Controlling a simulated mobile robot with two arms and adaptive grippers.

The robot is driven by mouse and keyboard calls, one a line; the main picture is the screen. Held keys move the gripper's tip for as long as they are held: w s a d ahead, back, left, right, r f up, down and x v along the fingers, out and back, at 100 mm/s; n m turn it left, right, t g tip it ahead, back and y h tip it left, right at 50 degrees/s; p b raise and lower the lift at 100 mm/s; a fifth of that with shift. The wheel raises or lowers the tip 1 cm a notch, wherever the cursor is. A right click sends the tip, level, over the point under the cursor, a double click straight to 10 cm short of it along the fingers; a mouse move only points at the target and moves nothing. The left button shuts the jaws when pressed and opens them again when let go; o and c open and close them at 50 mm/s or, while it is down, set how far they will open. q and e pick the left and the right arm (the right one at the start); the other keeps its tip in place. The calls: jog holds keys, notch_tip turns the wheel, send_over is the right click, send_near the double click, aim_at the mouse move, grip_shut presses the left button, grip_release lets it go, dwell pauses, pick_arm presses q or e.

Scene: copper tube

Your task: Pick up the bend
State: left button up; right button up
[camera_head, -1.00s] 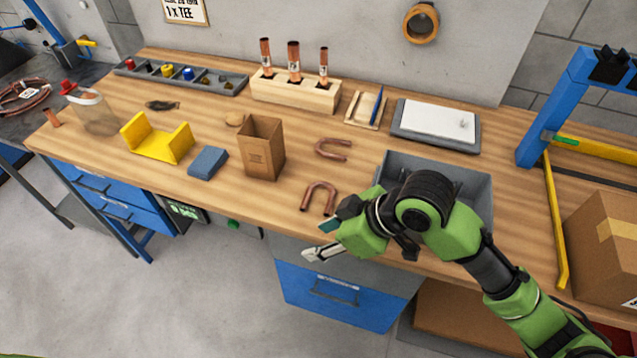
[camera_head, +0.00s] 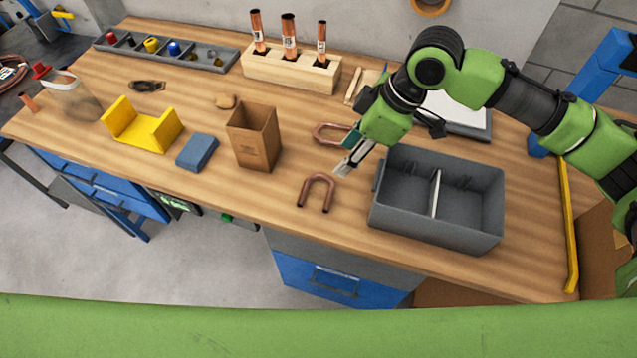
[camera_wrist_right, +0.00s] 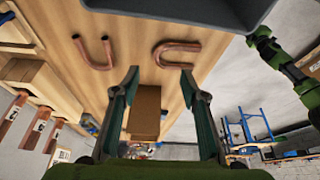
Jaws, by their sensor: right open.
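Two U-shaped copper bends lie flat on the wooden bench. The near bend (camera_head: 318,178) lies close to the front edge, and the far bend (camera_head: 317,131) lies behind it, partly hidden by my right gripper. My right gripper (camera_head: 348,152) is open and empty, to the right of the bends, with its fingers pointing left. In the right wrist view, the near bend (camera_wrist_right: 158,53) is beyond the fingertips on the right and the far bend (camera_wrist_right: 98,67) on the left; the gripper (camera_wrist_right: 160,74) appears apart from both. My left gripper is out of view.
A grey divided bin (camera_head: 480,208) stands right of the near bend. A brown open box (camera_head: 253,140) and a blue block (camera_head: 197,152) stand to the left. A wooden block (camera_head: 290,72) with upright tubes is at the back. Bare bench surrounds the near bend.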

aim_at(323, 178)
jog(key=x, duration=0.4)
jog(key=shift+w+a, duration=0.1)
jog(key=shift+w, duration=0.05)
jog(key=shift+a+f+p, duration=0.25)
jog(key=shift+f+p, duration=0.15)
jog(key=x, duration=0.2)
jog(key=p+x, duration=0.1)
jog(key=x, duration=0.1)
jog(key=shift+a+f+p, duration=0.1)
jog(key=shift+a+p, duration=0.2)
jog(key=shift+a, duration=0.05)
jog(key=shift+f, duration=0.15)
grip_shut()
